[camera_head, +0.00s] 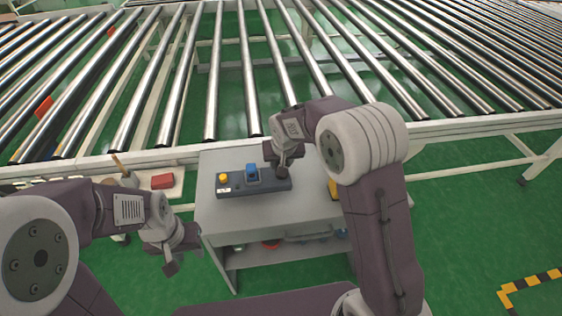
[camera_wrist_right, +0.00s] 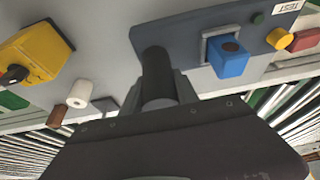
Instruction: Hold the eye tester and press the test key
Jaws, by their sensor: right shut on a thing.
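The eye tester (camera_head: 240,190) is a long dark grey unit lying on the grey cabinet top. It carries a yellow button (camera_head: 223,178), a blue block (camera_head: 252,171) and a black upright handle (camera_wrist_right: 158,75). In the right wrist view the unit (camera_wrist_right: 185,38) also shows a small green button (camera_wrist_right: 258,18) and a white TEST label (camera_wrist_right: 286,8) near the yellow button (camera_wrist_right: 279,38). My right gripper (camera_head: 284,166) is shut on the black handle. My left gripper (camera_head: 171,266) hangs left of the cabinet, apart from the tester; its jaw opening is unclear.
The grey cabinet (camera_head: 205,205) stands against a roller conveyor (camera_head: 250,90). A red box (camera_head: 162,181) lies left of the cabinet. A yellow device (camera_wrist_right: 32,55) and a white roll (camera_wrist_right: 80,93) sit beyond the handle.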

